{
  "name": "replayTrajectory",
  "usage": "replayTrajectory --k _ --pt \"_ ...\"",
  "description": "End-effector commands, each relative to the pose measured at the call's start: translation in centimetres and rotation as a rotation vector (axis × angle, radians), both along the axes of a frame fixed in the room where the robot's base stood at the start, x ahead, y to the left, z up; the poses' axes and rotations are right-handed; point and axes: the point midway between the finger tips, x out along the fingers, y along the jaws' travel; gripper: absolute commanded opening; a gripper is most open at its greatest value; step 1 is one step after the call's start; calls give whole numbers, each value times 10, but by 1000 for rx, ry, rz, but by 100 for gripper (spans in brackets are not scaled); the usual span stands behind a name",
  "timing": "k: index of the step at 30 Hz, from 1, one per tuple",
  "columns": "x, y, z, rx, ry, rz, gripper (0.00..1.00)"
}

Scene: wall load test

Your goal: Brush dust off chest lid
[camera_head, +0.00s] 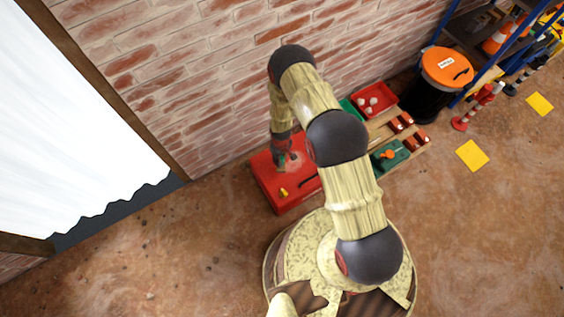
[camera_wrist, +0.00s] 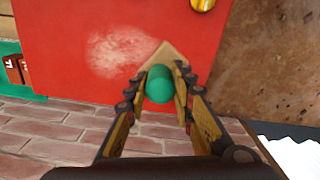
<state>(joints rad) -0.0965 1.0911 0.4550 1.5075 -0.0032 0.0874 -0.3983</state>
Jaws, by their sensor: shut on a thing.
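The red chest (camera_head: 265,172) stands on the floor against the brick wall, with a dark handle and a yellow part on it in the head view. Its red lid (camera_wrist: 70,30) fills much of the wrist view and bears a pale dust patch (camera_wrist: 118,50). My gripper (camera_wrist: 163,78) is shut on a green-handled brush (camera_wrist: 159,86), whose tan, pointed head shows just beyond the fingertips, to the right of the patch. In the head view my gripper (camera_head: 283,158) is over the lid's wall side. Whether the brush touches the lid is not clear.
Right of the chest, a red bin (camera_head: 372,99) with white items and a green case (camera_head: 389,155) sit by a wooden board with red blocks. A black barrel with an orange lid (camera_head: 447,67) stands beyond. The brick wall (camera_head: 190,75) is close behind. Floor at the front left is clear.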

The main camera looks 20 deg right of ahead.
Motion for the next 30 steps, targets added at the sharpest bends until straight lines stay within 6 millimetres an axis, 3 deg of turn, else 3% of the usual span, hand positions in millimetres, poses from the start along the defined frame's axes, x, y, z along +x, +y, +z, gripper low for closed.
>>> replayTrajectory --k 10,23,30 --pt "8 3 31 0 0 -2 0" --pt "9 3 31 0 0 -4 0" --pt "38 0 49 1 -5 -15 0"
